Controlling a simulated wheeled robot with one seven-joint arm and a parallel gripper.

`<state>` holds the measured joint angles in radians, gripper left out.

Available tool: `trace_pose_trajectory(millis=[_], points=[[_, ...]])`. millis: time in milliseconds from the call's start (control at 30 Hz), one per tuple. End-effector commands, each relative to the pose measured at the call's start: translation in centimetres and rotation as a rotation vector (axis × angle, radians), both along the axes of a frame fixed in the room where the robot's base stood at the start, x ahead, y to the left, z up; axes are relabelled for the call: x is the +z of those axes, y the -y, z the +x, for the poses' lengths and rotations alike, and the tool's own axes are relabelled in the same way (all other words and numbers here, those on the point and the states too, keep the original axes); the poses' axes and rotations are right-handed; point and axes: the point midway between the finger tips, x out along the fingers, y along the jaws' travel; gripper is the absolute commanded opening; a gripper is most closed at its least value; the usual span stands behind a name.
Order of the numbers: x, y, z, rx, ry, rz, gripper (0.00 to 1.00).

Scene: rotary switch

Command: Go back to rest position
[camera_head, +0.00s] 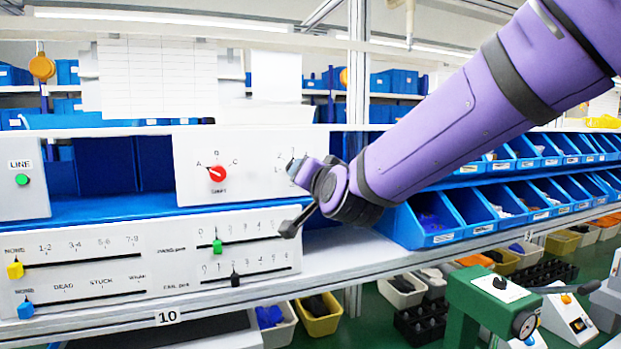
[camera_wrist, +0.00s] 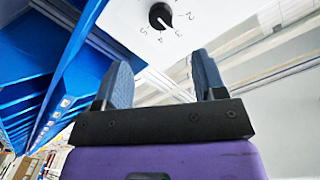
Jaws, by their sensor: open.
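In the head view my gripper hides this knob. A red rotary knob (camera_head: 217,174) with letters around it shows on the left of the same panel.
A slider panel (camera_head: 150,262) with yellow, blue, green and black sliders stands below on the shelf. A LINE panel with a green button (camera_head: 22,180) is at left. Blue bins (camera_head: 432,222) line the right. A green machine (camera_head: 490,305) stands at lower right.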

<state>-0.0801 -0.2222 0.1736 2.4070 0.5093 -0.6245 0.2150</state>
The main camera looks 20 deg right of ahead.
Motion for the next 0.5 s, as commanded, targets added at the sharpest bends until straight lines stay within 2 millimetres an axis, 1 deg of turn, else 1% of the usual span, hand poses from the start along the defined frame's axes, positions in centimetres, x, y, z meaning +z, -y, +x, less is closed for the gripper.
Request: trace_pose_trajectory(millis=[267,367,467,500], points=[[0.0,0.0,-0.2,0.006,-0.009,-0.005,0.64],[-0.1,0.1,-1.0,0.035,-0.053,-0.028,0.64],[-0.5,0.2,-2.7,0.088,-0.138,-0.078,0.64],[-0.9,0.3,-3.7,0.111,-0.184,-0.102,0.64]])
